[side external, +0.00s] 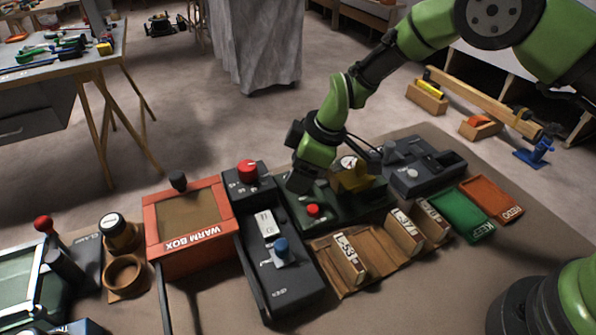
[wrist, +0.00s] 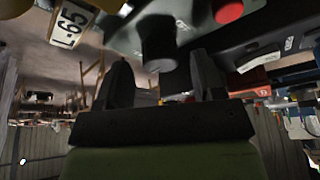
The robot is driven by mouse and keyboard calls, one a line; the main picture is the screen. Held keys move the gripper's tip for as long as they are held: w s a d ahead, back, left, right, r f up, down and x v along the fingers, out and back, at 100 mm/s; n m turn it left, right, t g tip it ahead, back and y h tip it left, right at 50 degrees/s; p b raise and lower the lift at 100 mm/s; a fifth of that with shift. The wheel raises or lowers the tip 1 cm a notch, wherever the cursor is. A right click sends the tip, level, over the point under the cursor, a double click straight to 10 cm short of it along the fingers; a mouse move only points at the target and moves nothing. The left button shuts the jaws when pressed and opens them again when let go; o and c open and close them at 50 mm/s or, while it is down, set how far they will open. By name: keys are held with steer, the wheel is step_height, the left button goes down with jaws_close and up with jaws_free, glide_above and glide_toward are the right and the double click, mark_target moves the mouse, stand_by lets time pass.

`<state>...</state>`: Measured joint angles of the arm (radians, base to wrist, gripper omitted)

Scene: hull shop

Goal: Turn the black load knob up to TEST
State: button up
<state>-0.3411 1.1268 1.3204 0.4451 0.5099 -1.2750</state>
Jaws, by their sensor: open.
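A black knob (wrist: 158,45) stands on the green tester panel in the wrist view, showing between my fingers and beyond their tips. Its markings are too blurred to read, so I cannot tell its setting. The green tester (side external: 325,222) has a red button (side external: 313,210), a round gauge (side external: 347,163) and a yellow holder (side external: 357,180). My gripper (side external: 298,184) is over the tester's left part and hides the knob in the side view. In the wrist view my gripper (wrist: 163,75) is open, its fingers apart with nothing clearly held.
Left of the tester stands a dark unit with a red knob (side external: 248,171) and blue knob (side external: 281,249). The orange warm box (side external: 190,262) is beside it. A wooden tag rack (side external: 330,262) lies in front; a grey unit (side external: 440,165) and green tray (side external: 460,215) stand right.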

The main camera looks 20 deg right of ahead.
steer(key=shift+w+a+f, duration=0.1)
steer(key=shift+a+f, duration=0.15)
steer(key=shift+f, duration=0.35)
steer(key=c, duration=0.9)
steer(key=shift+m+t+h, duration=0.3)
steer(key=shift+m+h, duration=0.1)
steer(key=shift+m, duration=0.9)
steer(key=o, duration=0.9)
